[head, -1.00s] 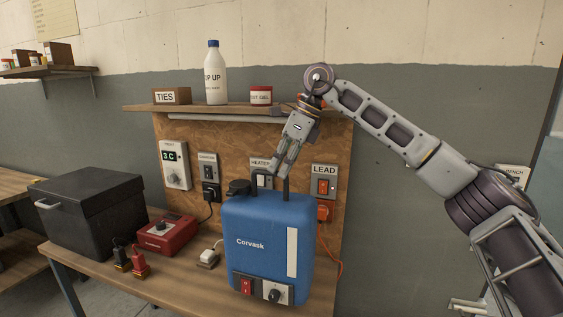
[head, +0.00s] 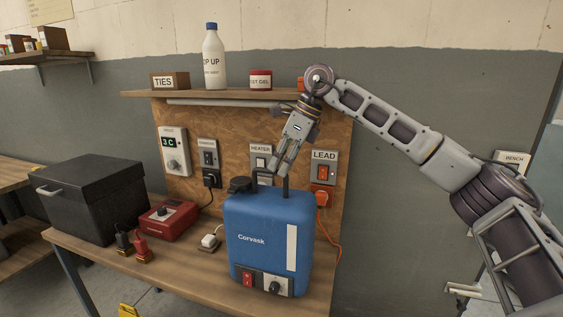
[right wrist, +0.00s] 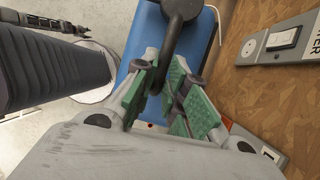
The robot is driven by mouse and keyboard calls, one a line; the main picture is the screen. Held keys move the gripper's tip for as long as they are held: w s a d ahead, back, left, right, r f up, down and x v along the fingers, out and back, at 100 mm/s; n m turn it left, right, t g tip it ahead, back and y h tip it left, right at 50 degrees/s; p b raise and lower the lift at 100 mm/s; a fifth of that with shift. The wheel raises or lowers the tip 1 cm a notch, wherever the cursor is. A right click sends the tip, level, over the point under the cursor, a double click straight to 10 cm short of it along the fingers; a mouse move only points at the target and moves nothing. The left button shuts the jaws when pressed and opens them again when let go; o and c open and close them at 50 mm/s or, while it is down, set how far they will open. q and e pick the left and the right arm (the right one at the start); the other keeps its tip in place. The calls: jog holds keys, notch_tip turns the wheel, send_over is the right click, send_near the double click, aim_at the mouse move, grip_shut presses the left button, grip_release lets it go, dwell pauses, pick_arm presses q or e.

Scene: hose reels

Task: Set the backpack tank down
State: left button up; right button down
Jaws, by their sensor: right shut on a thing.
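The backpack tank (head: 262,262) is blue, marked Corvask, with a white strip, a black cap (head: 240,185) and a front switch panel. It is upright at the front of the wooden bench (head: 182,275). I cannot tell whether its base touches the bench top. My right gripper (head: 281,168) reaches down to the tank's top and is shut on its dark handle. In the right wrist view, the green pads of my right gripper (right wrist: 163,95) close around the handle (right wrist: 165,45), with blue tank body behind.
A black lidded box (head: 92,200), a red device (head: 164,222) and dark and red clamps (head: 142,249) are on the bench left. A white plug (head: 209,241) lies left of the tank. Behind are a switch panel, an orange lead (head: 321,199) and a shelf (head: 235,94).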

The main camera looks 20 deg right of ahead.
jog(key=c, duration=1.8)
grip_release()
jog(key=shift+o, duration=1.8)
jog(key=shift+r, duration=0.2)
jog(key=shift+s+d+r, duration=0.15)
jog(key=shift+d+r, duration=0.1)
jog(key=shift+r, duration=0.3)
pick_arm(q)
jog(key=shift+s+a+p, duration=0.2)
jog(key=shift+s+a, duration=0.05)
jog(key=shift+s, duration=0.25)
jog(key=shift+s+a+p, duration=0.15)
jog(key=shift+s+a, duration=0.05)
jog(key=shift+s, duration=0.25)
pick_arm(e)
jog(key=v, duration=1)
jog(key=shift+r, duration=0.2)
